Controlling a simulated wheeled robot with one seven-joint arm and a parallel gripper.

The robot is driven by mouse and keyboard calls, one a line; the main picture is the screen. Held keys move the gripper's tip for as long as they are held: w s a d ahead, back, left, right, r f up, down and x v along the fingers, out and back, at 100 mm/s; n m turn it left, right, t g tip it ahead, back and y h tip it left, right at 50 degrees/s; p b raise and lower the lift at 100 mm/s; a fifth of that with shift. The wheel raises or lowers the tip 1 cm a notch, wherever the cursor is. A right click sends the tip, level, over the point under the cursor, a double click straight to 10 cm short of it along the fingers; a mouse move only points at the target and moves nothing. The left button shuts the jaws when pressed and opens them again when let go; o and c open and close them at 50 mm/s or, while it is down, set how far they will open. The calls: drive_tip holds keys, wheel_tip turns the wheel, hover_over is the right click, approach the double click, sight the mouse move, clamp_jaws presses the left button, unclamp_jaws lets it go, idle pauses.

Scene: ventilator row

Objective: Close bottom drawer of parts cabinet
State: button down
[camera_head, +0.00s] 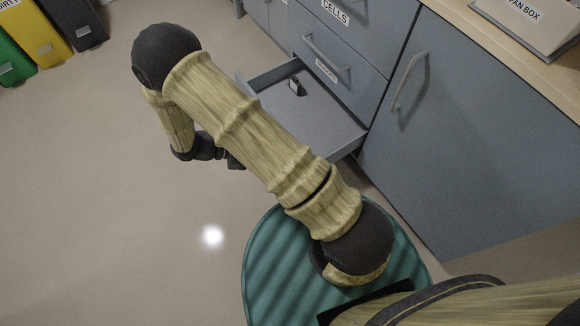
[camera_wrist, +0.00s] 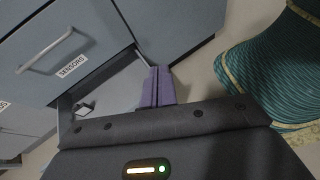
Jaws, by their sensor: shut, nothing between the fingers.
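The parts cabinet (camera_head: 345,30) is grey-blue and stands at the upper right of the head view. Its bottom drawer (camera_head: 325,120) is pulled out, and part of it is hidden behind my arm. The open drawer also shows in the wrist view (camera_wrist: 118,88), below a closed drawer labelled SENSORS (camera_wrist: 50,40). A small dark item (camera_head: 297,84) lies inside the open drawer. My gripper (camera_wrist: 160,88) is shut and empty, its purple fingers together beside the open drawer in the wrist view. In the head view the fingers are mostly hidden by my arm.
A cabinet door with a handle (camera_head: 405,82) is right of the drawers, under a worktop (camera_head: 480,25) bearing a box (camera_head: 525,22). Yellow (camera_head: 40,35), green (camera_head: 12,62) and dark (camera_head: 75,22) bins stand at the upper left. The floor (camera_head: 120,200) on the left is clear.

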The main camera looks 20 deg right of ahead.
drive_tip(key=w+a+f+n+t+h+b, duration=0.1)
drive_tip(key=a+f+n+t+h+b, duration=0.1)
drive_tip(key=f+b, duration=0.4)
drive_tip(key=a+f+n+t+h+b, duration=0.2)
drive_tip(key=f+b, duration=0.5)
drive_tip(key=f, duration=0.8)
drive_tip(key=a+n+t, duration=0.1)
drive_tip(key=t, duration=0.1)
drive_tip(key=shift+w+n+t, duration=0.35)
drive_tip(key=shift+n+t, duration=0.05)
drive_tip(key=b+x, duration=0.7)
drive_tip(key=x, duration=0.7)
drive_tip(key=shift+w+d, duration=0.1)
